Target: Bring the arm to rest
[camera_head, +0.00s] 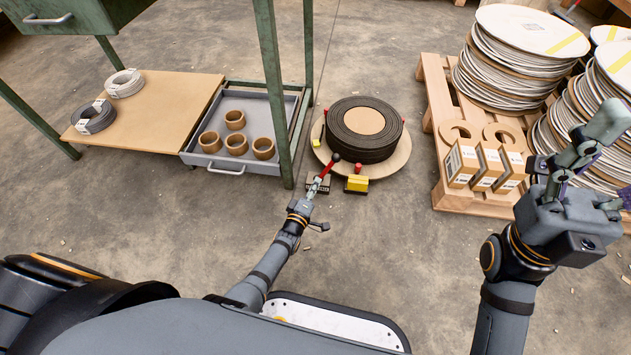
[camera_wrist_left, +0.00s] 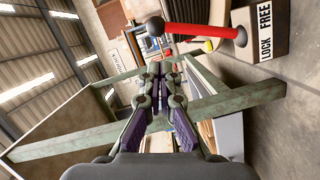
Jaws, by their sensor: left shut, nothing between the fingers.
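My left gripper (camera_head: 320,184) is low near the floor in the head view, in front of the coil turntable, beside a red lever (camera_head: 326,169). Its fingers are together and empty; in the left wrist view the left gripper (camera_wrist_left: 165,68) points away from the camera. The red lever (camera_wrist_left: 200,30) crosses the top of that view, on a box (camera_wrist_left: 272,22) marked LOCK and FREE. I see a gap between lever and fingers in that picture, but cannot tell the distance. My right gripper (camera_head: 583,150) is raised at the right, above the pallet; its finger opening is unclear.
A dark coil (camera_head: 362,128) lies on the round turntable (camera_head: 399,158), with a yellow box (camera_head: 357,184) at its front. A green bench frame (camera_head: 272,85) stands left, with a tray (camera_head: 262,100) of brown rings. A pallet (camera_head: 438,92) holds spools and cartons.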

